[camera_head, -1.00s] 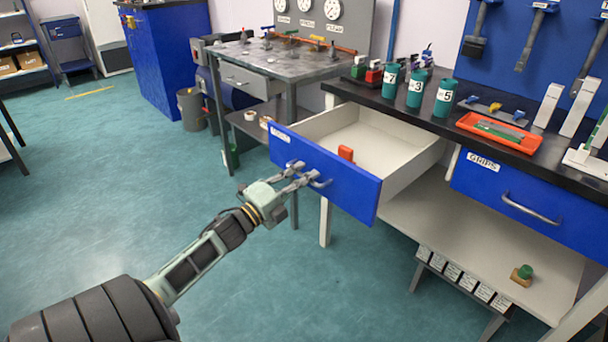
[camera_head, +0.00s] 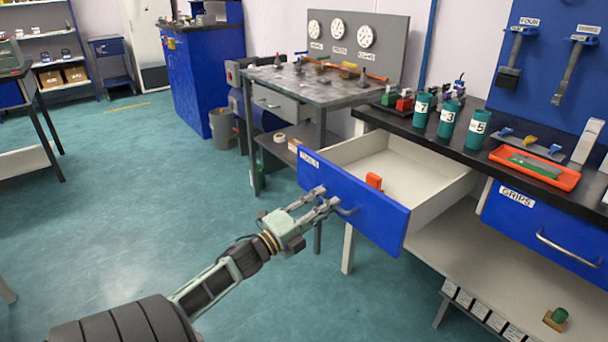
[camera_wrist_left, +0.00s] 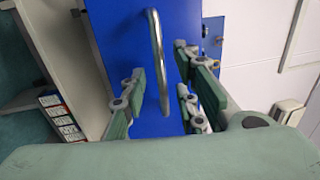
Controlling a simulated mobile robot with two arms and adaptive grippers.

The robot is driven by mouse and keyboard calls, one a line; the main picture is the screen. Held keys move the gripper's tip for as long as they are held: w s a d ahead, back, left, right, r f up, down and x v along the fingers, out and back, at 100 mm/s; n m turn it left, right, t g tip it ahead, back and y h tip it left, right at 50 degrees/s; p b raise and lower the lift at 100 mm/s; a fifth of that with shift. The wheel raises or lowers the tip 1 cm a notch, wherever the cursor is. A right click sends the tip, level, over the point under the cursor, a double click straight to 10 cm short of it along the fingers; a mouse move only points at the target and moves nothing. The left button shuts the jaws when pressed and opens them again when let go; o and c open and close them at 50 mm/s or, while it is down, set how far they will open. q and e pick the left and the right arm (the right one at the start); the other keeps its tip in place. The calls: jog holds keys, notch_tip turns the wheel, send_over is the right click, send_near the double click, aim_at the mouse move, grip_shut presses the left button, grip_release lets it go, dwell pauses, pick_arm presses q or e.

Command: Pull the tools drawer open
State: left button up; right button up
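The blue-fronted tools drawer (camera_head: 375,222) stands well out from the bench, its pale inside showing. Its label is only partly readable. A metal bar handle (camera_head: 347,211) is on its front. My left gripper (camera_head: 323,201) is at this handle. In the left wrist view the handle (camera_wrist_left: 156,45) runs between the spread green-padded fingers of the left gripper (camera_wrist_left: 160,88), with visible gaps on both sides. A small red object (camera_head: 374,181) is in the drawer. My right gripper is not in view.
The closed grips drawer (camera_head: 530,225) is at the right. The black bench top (camera_head: 400,122) bears green numbered canisters (camera_head: 447,119) and an orange tray (camera_head: 535,167). A grey table (camera_head: 320,92) stands behind. The floor (camera_head: 130,210) left of the drawer is clear.

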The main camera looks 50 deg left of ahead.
pick_arm(q)
jog(key=v, duration=1)
